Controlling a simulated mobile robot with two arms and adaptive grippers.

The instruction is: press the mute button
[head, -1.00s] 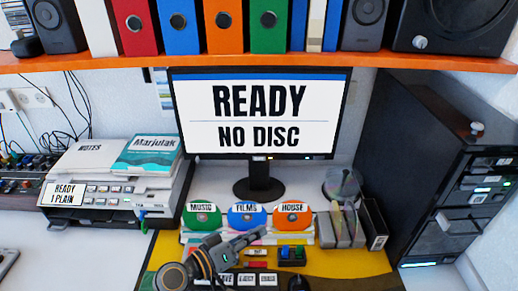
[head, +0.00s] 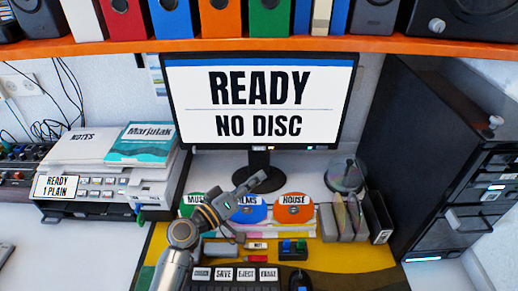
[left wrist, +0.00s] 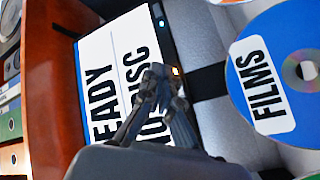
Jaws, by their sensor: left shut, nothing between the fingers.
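I cannot make out a mute label for certain. The monitor (head: 258,100) reads READY, NO DISC. My right gripper is not in view.
A printer (head: 110,190) stands left, a dark cabinet (head: 430,150) right. An orange shelf (head: 250,44) runs overhead.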

